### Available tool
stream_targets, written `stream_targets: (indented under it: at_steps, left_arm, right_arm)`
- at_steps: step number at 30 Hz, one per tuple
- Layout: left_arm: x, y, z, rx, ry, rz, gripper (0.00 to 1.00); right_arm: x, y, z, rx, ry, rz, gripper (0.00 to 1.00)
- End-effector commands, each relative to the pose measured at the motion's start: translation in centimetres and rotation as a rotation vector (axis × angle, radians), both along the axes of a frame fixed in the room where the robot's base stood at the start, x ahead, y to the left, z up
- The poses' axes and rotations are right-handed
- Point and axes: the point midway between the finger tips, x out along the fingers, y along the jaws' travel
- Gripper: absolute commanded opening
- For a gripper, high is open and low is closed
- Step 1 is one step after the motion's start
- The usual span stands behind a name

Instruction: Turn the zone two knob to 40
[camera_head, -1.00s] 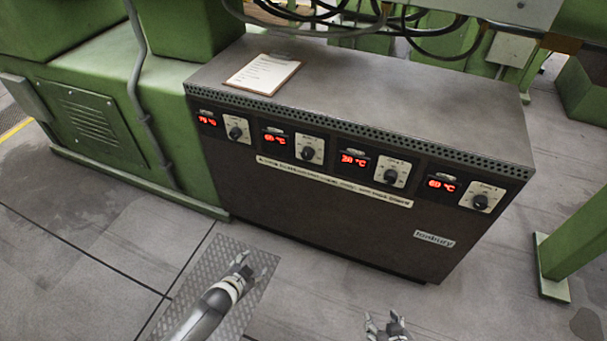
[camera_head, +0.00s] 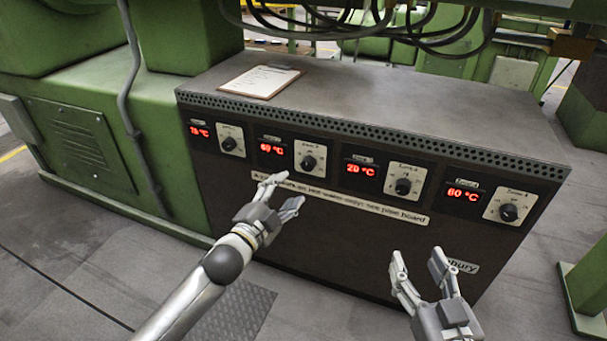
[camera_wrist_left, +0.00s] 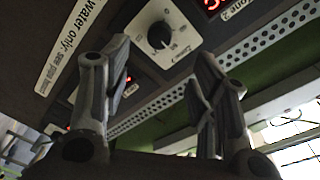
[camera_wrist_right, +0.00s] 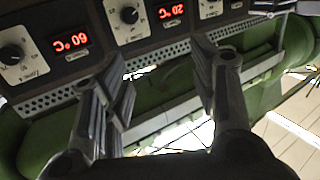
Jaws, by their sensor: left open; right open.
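The control cabinet (camera_head: 330,235) has several temperature units in a row, each a red display with a black knob on a white plate to its right. The second knob from the left (camera_head: 309,162) is beside a display reading 60 °C (camera_head: 271,149). A knob (camera_wrist_left: 159,36) also shows large in the left wrist view, near a label that seems to read Zone 2 (camera_wrist_left: 238,8). Its pointer setting is too small to read. My left gripper (camera_head: 284,193) is open and empty, below and left of that knob, apart from it. My right gripper (camera_head: 418,260) is open and empty, low before the cabinet's right half.
Other displays read about 75 (camera_head: 199,131), 20 (camera_head: 361,169) and 60 °C (camera_head: 463,194). A clipboard (camera_head: 262,81) lies on the cabinet top. Green machinery (camera_head: 75,90) stands left, a green post (camera_head: 590,285) right. Black cables (camera_head: 400,28) hang behind.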

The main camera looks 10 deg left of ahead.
Motion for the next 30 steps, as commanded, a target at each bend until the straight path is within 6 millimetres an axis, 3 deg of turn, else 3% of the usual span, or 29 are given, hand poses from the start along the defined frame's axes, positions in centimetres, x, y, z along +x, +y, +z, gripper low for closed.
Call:
stream_targets:
  at_steps: [8, 18, 30]
  left_arm:
    - [3.4, -1.2, -0.1, -0.001, 0.0, 0.001, 0.54]
    - [7.2, -2.6, -0.1, -0.001, 0.0, 0.0, 0.54]
    - [9.3, -3.3, 0.0, 0.0, 0.002, 0.0, 0.54]
  right_arm:
    - [0.1, 0.6, 3.7, 0.054, -0.206, 0.013, 0.54]
    - [-1.3, 0.9, 8.6, 0.128, -0.479, 0.029, 0.54]
    - [-2.9, 0.9, 11.5, 0.175, -0.646, 0.037, 0.54]
